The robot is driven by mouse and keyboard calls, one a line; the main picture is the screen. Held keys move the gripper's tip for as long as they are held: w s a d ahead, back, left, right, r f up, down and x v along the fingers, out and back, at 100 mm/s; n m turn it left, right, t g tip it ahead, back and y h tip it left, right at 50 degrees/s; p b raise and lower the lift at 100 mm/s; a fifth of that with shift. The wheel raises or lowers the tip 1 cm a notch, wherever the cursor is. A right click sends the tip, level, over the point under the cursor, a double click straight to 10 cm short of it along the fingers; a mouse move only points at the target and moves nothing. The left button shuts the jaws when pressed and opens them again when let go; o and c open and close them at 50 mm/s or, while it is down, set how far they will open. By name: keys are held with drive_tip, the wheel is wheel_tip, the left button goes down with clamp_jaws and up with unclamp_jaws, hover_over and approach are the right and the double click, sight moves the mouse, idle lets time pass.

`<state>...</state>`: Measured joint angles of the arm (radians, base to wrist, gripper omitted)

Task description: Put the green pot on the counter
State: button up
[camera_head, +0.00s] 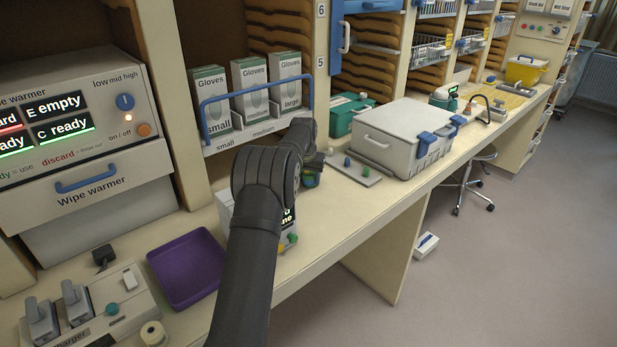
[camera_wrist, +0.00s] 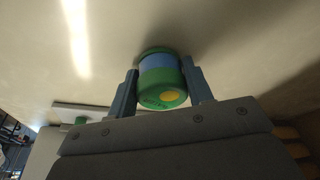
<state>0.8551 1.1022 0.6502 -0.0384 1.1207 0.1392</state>
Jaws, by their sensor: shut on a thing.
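The green pot (camera_wrist: 162,92) is a small cylinder with a blue band around it and a yellow spot on its near end. My gripper (camera_wrist: 160,70) is shut on it, with one blue-grey finger on each side. In the head view, the pot (camera_head: 312,180) shows only in part beneath my gripper (camera_head: 309,170), near the glove rack. The counter (camera_head: 345,212) is the long cream surface. The pot is low over it or on it; I cannot tell whether they touch.
A grey plate with small knobs (camera_head: 356,172) lies close to the right, before a grey case with blue latches (camera_head: 405,135). Glove boxes (camera_head: 250,85) stand behind. A purple tray (camera_head: 187,266) and a charger (camera_head: 95,310) are at left. Bare counter lies along the front edge.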

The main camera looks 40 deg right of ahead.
drive_tip(key=shift+f, duration=0.1)
drive_tip(key=o, duration=1)
drive_tip(key=v, duration=1.2)
